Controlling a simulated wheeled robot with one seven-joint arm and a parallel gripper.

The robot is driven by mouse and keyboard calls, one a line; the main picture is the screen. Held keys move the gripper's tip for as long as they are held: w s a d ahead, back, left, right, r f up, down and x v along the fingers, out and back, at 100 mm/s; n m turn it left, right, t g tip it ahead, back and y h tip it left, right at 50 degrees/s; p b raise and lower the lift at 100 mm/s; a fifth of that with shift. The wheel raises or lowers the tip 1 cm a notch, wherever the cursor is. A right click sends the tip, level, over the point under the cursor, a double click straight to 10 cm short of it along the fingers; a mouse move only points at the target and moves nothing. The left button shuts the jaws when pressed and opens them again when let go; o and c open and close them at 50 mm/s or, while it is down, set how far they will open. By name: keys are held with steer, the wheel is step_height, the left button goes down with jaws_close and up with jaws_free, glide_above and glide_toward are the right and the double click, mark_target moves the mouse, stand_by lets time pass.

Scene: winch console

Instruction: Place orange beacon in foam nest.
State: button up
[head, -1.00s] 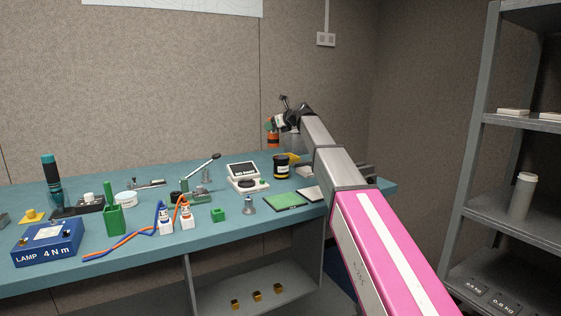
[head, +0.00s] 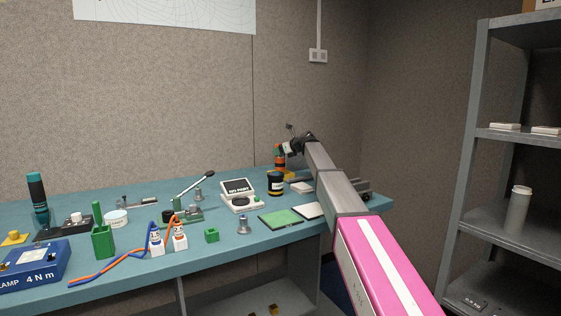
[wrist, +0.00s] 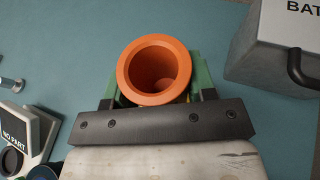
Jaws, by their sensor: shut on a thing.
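The orange beacon (wrist: 154,70) shows in the wrist view as an orange round body with a hollow, open end facing the camera. My gripper (wrist: 153,92) is shut on it, with a green finger at each side. In the head view the orange beacon (head: 279,163) is small, at the far right part of the bench, and my gripper (head: 287,151) is partly hidden by my own arm. I cannot tell whether the beacon touches the bench. I cannot pick out the foam nest in either view.
A grey box marked BAT (wrist: 281,45) stands right of the beacon in the wrist view. The NO PART device (head: 238,193), a black jar (head: 275,184) and a green pad (head: 281,217) stand nearby. Bare teal bench (wrist: 60,40) lies left of the beacon.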

mark_target(284, 158)
steer(key=shift+w+d+f, duration=0.1)
steer(key=shift+f, duration=2)
steer(key=o, duration=1)
steer(key=shift+f, duration=0.15)
steer(key=v, duration=1.2)
